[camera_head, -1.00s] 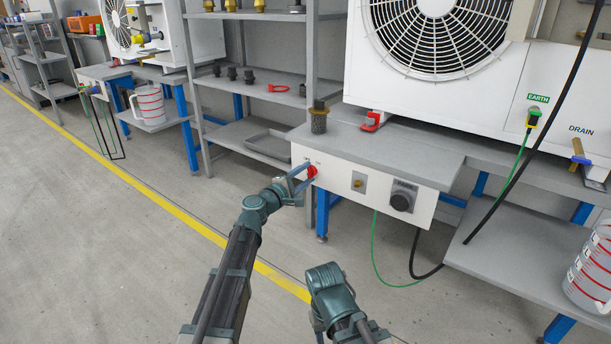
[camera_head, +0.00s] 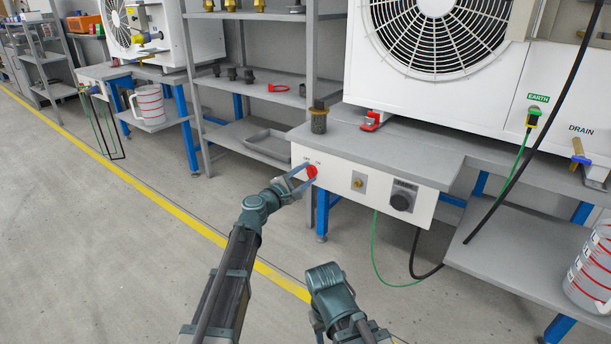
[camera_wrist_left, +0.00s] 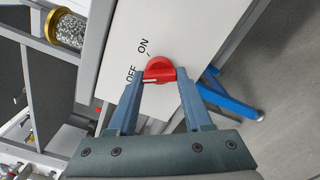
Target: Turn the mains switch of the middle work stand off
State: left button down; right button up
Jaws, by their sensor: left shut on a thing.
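The mains switch is a round red knob (camera_head: 311,171) on the white front panel (camera_head: 340,179) of the middle work stand. In the left wrist view the red knob (camera_wrist_left: 158,70) sits between the two blue-grey fingers of my left gripper (camera_wrist_left: 158,86), which is shut on it. The words OFF and ON are printed beside the knob. A white mark on the knob points left, towards the OFF side. My left gripper also shows in the head view (camera_head: 302,178), reaching the panel from the left. Part of my right arm is in view, but its fingers are not.
The same panel carries a brass fitting (camera_head: 358,183) and a dark grey rotary knob (camera_head: 402,201). A dark cylinder with a brass top (camera_head: 319,118) stands on the bench top above the switch. A green cable (camera_head: 375,262) hangs below. The floor in front is clear.

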pick_arm(q)
jog(key=shift+c, duration=1.6)
grip_release()
jog(key=v, duration=1.4)
